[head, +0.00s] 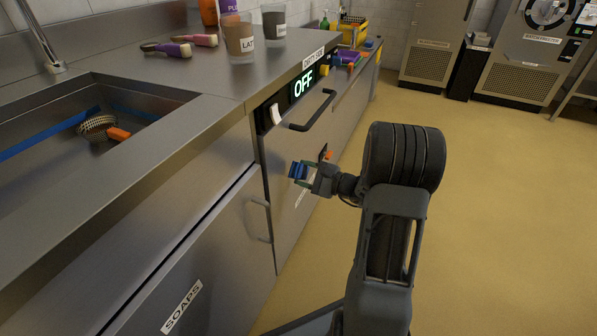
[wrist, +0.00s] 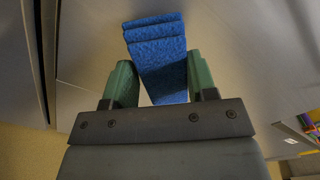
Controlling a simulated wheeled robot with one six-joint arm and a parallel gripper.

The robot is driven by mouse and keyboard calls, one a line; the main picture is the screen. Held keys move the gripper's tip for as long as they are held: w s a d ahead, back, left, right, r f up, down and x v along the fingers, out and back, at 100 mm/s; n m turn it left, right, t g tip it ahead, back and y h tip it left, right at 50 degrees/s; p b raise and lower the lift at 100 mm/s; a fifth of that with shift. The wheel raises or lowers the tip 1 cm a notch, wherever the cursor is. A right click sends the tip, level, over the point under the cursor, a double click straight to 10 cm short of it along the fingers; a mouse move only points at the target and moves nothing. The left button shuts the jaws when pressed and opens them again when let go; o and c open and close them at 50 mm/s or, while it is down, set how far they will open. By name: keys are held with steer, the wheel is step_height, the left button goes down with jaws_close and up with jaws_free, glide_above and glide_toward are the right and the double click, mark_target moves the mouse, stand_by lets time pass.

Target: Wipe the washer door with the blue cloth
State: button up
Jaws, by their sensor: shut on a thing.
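The washer door (head: 290,173) is a steel front panel below a black control strip with a white rocker switch, a lit "OFF" display (head: 304,84) and a dark bar handle (head: 312,112). My gripper (head: 302,173) is in front of this door, about mid-height. It is shut on the folded blue cloth (wrist: 158,58), which sticks out beyond the green fingers in the wrist view. The cloth also shows as a small blue patch in the head view (head: 297,170). I cannot tell whether the cloth touches the door. A label low on the door is partly hidden by my arm.
The counter holds a sink (head: 62,135), brushes (head: 168,48) and cups (head: 238,40). A yellow caddy (head: 353,33) stands farther back. The floor to the right is clear.

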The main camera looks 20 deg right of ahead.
steer(key=shift+v, duration=2.7)
steer(key=v, duration=0.7)
